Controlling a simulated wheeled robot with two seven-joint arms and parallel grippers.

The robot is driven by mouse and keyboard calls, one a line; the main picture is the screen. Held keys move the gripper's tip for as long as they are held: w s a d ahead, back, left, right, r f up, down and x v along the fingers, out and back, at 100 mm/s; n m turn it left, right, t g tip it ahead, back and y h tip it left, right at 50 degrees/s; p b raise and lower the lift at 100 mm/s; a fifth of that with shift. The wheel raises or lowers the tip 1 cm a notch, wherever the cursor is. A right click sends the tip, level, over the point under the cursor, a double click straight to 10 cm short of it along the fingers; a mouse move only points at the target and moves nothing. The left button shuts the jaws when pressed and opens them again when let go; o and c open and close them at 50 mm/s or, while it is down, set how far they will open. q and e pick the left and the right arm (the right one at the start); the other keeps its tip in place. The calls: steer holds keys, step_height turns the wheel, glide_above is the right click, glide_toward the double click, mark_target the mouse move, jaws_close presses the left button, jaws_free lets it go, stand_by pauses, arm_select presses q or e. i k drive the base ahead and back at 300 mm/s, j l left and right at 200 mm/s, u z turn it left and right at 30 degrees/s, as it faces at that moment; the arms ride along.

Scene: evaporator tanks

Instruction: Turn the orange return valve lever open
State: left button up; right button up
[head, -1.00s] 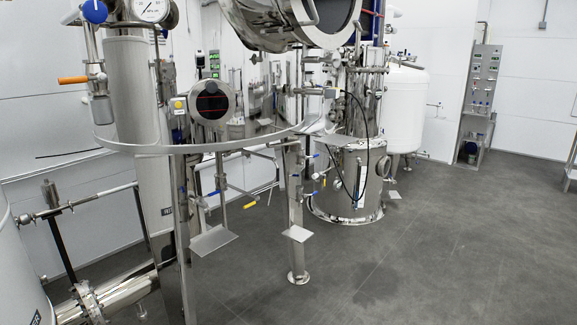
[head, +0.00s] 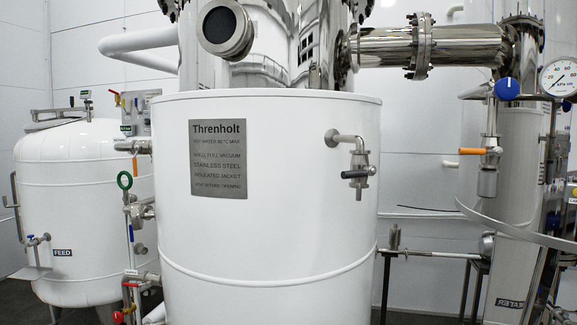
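The orange lever (head: 472,151) is in the head view, right of the large white tank. It lies horizontal and points left from a small metal valve (head: 488,180) that hangs on a vertical pipe. A blue round knob (head: 507,89) sits above it. Neither of my grippers is in view.
A large white tank (head: 270,245) labelled Threnholt fills the middle, with a dark-handled tap (head: 355,172) on its right side. A smaller white feed tank (head: 75,215) stands at left. A pressure gauge (head: 560,77) and a curved metal rail (head: 500,228) are at right.

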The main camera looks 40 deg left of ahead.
mark_target(136, 148)
steer(key=u, duration=2.35)
